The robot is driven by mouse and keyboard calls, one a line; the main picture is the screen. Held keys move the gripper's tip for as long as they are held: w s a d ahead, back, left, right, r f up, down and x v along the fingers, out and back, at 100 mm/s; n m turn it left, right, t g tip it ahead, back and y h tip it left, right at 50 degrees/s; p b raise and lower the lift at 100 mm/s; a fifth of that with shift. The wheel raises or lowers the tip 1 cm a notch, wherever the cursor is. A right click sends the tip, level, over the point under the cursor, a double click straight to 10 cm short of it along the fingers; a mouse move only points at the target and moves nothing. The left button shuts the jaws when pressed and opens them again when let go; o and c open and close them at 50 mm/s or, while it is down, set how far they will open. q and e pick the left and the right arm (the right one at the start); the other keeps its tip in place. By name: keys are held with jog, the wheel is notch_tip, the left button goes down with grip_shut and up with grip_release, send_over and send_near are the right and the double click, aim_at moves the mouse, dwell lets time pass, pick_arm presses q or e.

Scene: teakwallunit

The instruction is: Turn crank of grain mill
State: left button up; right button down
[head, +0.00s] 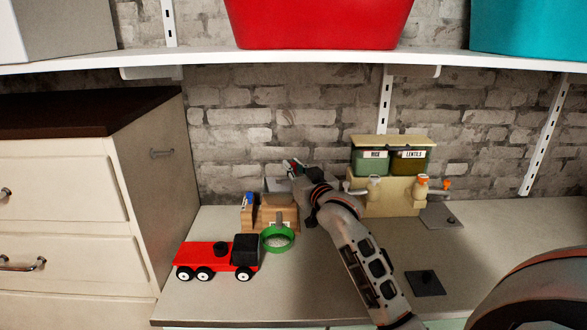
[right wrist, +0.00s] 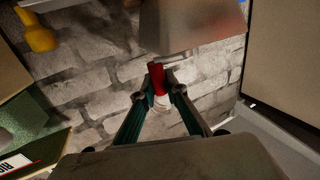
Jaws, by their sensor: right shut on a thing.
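The grain mill (head: 261,220) stands on the counter in the head view, with a wooden body and a grey metal hopper. My right gripper (head: 293,167) is at its upper right, its forearm covering part of the mill's right side. In the right wrist view, my right gripper (right wrist: 162,88) is shut on a red handle (right wrist: 157,77) with a pale lower part, which looks like the crank handle. A grey metal piece (right wrist: 192,27), likely the hopper, is just beyond it. The rest of the crank is hidden. A green bowl (head: 277,239) is in front of the mill. My left gripper is out of view.
A red toy truck (head: 217,257) stands left of the bowl. A dispenser with rice and lentils jars (head: 390,161) stands behind my right arm. A drawer cabinet (head: 70,200) borders the counter at left, and a shelf (head: 300,59) runs above. Dark plates (head: 425,283) lie at right.

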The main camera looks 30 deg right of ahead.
jog(key=shift+w+n+y, duration=0.15)
jog(key=shift+n+y, duration=0.25)
jog(key=shift+y, duration=0.2)
jog(key=c, duration=2)
grip_release()
jog(key=s, duration=0.8)
jog(key=s+a, duration=0.1)
jog(key=s, duration=0.3)
